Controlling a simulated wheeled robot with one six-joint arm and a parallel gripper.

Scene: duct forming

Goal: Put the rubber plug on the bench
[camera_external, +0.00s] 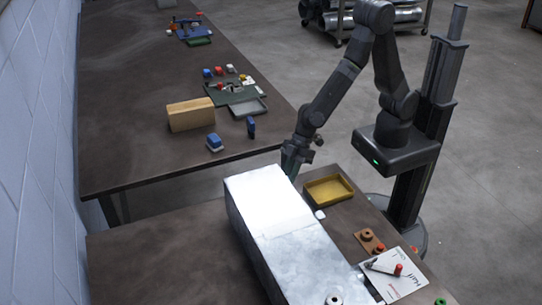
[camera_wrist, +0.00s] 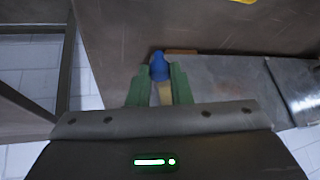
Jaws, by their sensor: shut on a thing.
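My gripper (camera_wrist: 158,80) is shut on a small blue rounded piece (camera_wrist: 159,67), which I take to be the rubber plug. The piece sits between the green fingertips, with a tan part showing below it. In the external view my gripper (camera_external: 291,165) points down at the far end of the metal duct; the held piece cannot be made out there. The brown bench (camera_external: 150,262) lies under the duct, and its top also shows in the wrist view (camera_wrist: 120,30).
The shiny metal duct (camera_external: 275,215) fills the bench's middle, close to my gripper. A yellow tray (camera_external: 328,190) stands right of it. A white sheet (camera_external: 395,285) with a red-ended tool lies near the front. Another table (camera_external: 130,110) holds a wooden block (camera_external: 190,114) and small parts.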

